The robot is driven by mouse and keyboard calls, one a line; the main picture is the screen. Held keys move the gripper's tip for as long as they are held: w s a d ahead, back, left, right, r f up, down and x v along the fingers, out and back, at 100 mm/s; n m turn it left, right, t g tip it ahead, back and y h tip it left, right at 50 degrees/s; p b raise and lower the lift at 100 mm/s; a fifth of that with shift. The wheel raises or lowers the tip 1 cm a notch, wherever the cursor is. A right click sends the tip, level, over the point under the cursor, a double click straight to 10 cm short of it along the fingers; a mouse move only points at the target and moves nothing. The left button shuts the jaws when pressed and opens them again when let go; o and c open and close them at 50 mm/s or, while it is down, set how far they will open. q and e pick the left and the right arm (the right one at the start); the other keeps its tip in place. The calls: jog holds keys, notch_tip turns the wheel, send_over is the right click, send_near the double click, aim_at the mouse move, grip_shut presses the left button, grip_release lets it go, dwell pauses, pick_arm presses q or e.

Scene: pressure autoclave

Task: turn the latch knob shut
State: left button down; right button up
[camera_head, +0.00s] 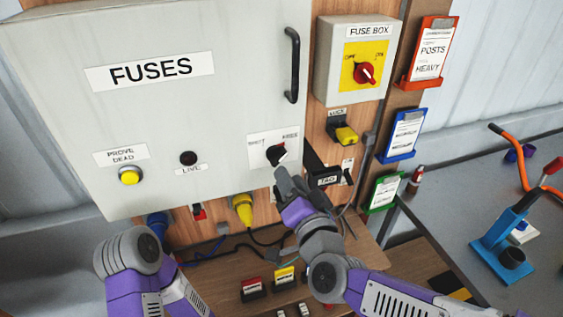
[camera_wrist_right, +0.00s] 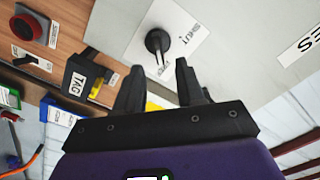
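The latch knob (camera_head: 276,154) is a black rotary knob on a white label plate, low on the right of the grey FUSES cabinet (camera_head: 226,108). The plate has a word on each side; the knob's exact setting is hard to read. In the right wrist view the knob (camera_wrist_right: 157,42) stands beyond the fingertips, roughly between them. My right gripper (camera_head: 286,183) is just below the knob in the head view. Its two fingers (camera_wrist_right: 156,78) are apart with nothing between them, and they appear clear of the knob. My left arm shows at the lower left; its gripper is out of view.
A black TAG holder (camera_head: 327,180) sits close right of my right gripper. A yellow plug (camera_head: 242,207) and cables hang below the cabinet. The black cabinet handle (camera_head: 293,66) and fuse box (camera_head: 352,62) are above. A workbench (camera_head: 450,185) stands at right.

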aim_at(280, 161)
jog(key=x, duration=0.6)
jog(key=shift+w+f, duration=0.1)
jog(key=shift+w, duration=0.15)
jog(key=shift+c, duration=0.3)
grip_shut()
